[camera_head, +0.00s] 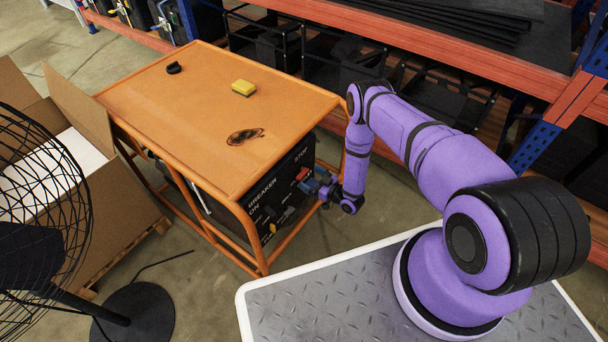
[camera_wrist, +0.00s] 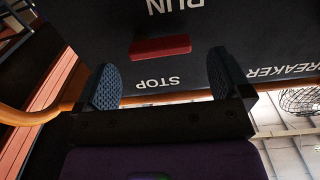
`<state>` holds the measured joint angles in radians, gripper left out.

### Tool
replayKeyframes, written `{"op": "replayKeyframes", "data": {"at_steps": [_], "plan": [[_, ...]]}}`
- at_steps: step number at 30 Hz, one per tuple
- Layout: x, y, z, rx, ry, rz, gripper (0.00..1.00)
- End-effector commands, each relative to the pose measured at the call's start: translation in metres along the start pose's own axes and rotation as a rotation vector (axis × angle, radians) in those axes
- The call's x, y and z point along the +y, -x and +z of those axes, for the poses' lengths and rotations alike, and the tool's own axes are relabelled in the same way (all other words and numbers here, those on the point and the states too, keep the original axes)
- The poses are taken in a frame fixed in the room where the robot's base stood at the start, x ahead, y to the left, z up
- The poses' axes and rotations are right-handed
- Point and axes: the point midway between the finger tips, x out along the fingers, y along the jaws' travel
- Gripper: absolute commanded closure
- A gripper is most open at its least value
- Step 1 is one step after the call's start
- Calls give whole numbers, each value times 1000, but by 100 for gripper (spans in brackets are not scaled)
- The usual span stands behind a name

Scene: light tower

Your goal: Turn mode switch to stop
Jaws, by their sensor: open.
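The mode switch (camera_wrist: 160,47) is a red bar on the dark front panel (camera_wrist: 100,25) of an orange-framed generator. The wrist view is upside down: RUN is above the bar and STOP below it, and the bar lies nearly level between them. Its setting is not clear. My gripper (camera_wrist: 165,82) is open and empty, with one blue pad on each side of the picture and the red bar seen beyond the gap. In the head view my gripper (camera_head: 318,188) is close to the panel's right part, by the red switch (camera_head: 303,173). Contact cannot be told.
The generator's orange top (camera_head: 190,105) carries a yellow block (camera_head: 243,88) and a small black item (camera_head: 174,68). Orange frame bars edge the panel. A fan (camera_head: 40,220) and a cardboard box (camera_head: 120,205) stand left. A shelf rack (camera_head: 440,50) stands behind.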

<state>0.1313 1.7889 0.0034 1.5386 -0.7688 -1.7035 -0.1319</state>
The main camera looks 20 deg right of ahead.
Motion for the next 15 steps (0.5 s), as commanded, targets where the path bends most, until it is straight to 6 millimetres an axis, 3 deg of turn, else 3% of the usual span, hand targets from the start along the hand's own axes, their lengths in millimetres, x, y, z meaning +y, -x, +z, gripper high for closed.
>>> {"op": "replayKeyframes", "data": {"at_steps": [6,15], "plan": [[0,-28,0,0,0,-1,4],[0,-37,0,0,-1,0,4]]}}
